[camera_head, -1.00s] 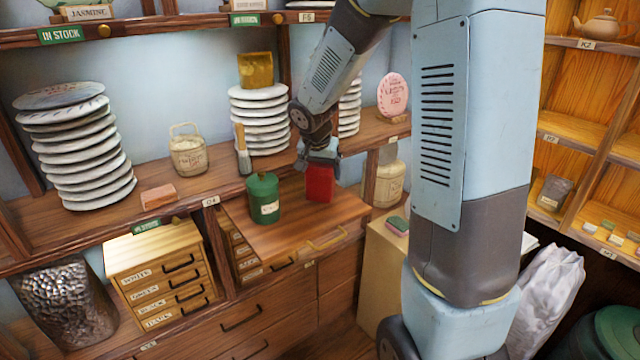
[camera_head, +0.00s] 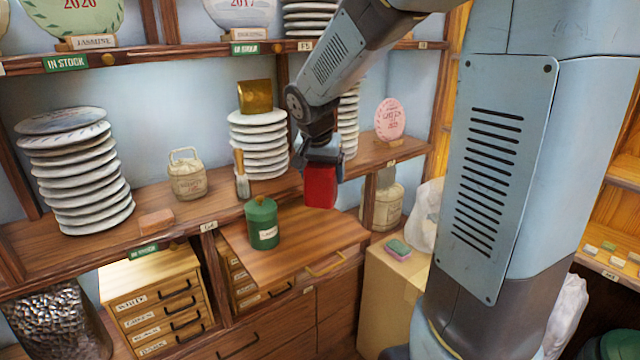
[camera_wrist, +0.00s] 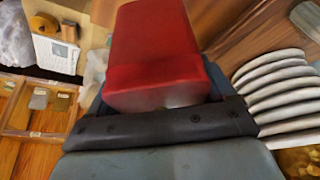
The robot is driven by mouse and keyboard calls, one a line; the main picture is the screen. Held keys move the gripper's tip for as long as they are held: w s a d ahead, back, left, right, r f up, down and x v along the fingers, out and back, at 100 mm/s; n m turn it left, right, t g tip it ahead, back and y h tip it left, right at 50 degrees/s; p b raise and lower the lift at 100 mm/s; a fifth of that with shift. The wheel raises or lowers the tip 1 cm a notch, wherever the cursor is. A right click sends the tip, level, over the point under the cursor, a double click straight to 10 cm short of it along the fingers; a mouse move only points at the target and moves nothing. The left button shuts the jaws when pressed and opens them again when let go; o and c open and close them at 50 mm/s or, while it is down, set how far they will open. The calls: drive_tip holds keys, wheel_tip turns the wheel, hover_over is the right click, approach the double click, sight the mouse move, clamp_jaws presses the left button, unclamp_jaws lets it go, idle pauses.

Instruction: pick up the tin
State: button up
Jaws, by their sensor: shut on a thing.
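A red, box-shaped tin (camera_head: 320,188) is held in my gripper (camera_head: 322,160), below the wrist. It hangs above the wooden pull-out board (camera_head: 290,262), clear of its surface. In the wrist view the red tin (camera_wrist: 155,45) fills the top middle, beyond the dark gripper bar (camera_wrist: 160,125); the fingers' contact with it is mostly hidden. A green lidded canister (camera_head: 262,225) with a pale label stands upright on the board, to the left of the red tin and apart from it.
Stacked plates (camera_head: 258,145) and a wooden-handled tool (camera_head: 241,175) stand on the shelf behind. A small drawer chest (camera_head: 155,305) is at lower left. A pink round plaque (camera_head: 390,120) stands to the right. The board's right part is bare.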

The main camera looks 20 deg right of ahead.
drive_tip(key=s+a+r, duration=0.2)
drive_tip(key=s+r, duration=0.2)
drive_tip(key=s, duration=0.5)
